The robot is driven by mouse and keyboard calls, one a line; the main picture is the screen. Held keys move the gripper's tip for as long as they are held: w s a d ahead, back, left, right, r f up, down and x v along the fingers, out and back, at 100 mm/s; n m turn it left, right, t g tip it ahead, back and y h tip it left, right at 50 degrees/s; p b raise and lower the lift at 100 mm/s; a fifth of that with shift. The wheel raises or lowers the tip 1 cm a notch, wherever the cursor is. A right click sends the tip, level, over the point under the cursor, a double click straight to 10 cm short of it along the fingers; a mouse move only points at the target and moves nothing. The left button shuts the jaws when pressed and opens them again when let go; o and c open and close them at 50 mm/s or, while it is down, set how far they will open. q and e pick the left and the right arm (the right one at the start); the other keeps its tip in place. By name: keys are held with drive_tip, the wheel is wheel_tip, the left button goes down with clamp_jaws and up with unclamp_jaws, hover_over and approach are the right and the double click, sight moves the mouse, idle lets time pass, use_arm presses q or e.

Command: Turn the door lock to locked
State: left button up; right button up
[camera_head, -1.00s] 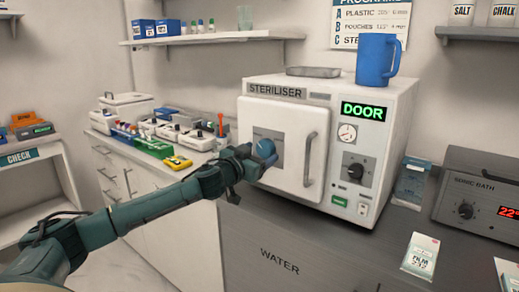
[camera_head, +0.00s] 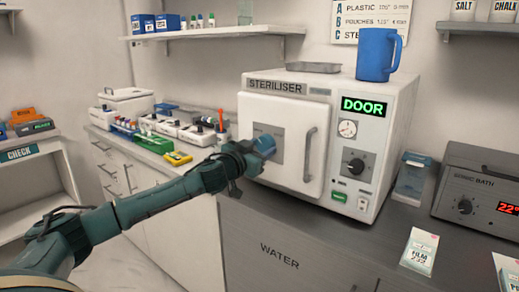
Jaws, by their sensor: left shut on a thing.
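The steriliser (camera_head: 376,100) is a white box on the grey counter. Its door (camera_head: 290,170) looks closed against the front, with a vertical handle (camera_head: 309,155) at its right. A round blue knob, the door lock (camera_head: 264,143), sits on a grey plate (camera_head: 278,158) at the left of the door. My left gripper (camera_head: 252,154) is at the knob and shut on it; the fingers hide part of it. The green display (camera_head: 364,106) reads DOOR. My right gripper is not in view.
A blue mug (camera_head: 377,57) and a metal tray (camera_head: 313,67) stand on top of the steriliser. A sonic bath (camera_head: 481,178) is at the right, with a film packet (camera_head: 420,252) on the counter. Racks and small items crowd the left counter.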

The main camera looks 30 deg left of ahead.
use_arm(q)
drive_tip(key=shift+m, duration=0.3)
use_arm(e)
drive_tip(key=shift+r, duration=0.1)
use_arm(q)
drive_tip(key=m+p, duration=0.1)
drive_tip(key=m, duration=0.5)
drive_tip(key=shift+a+p, duration=0.1)
drive_tip(key=shift+p, duration=0.25)
drive_tip(key=m, duration=0.3)
drive_tip(key=shift+t+h+p, duration=0.3)
drive_tip(key=shift+p, duration=0.05)
drive_tip(key=m, duration=0.4)
drive_tip(key=shift+a+p, duration=0.1)
drive_tip(key=shift+p, duration=0.3)
drive_tip(key=m, duration=0.2)
drive_tip(key=shift+m+h, duration=0.3)
drive_tip(key=shift+h, duration=0.1)
drive_tip(key=shift+m+p, duration=0.4)
drive_tip(key=shift+m, duration=0.9)
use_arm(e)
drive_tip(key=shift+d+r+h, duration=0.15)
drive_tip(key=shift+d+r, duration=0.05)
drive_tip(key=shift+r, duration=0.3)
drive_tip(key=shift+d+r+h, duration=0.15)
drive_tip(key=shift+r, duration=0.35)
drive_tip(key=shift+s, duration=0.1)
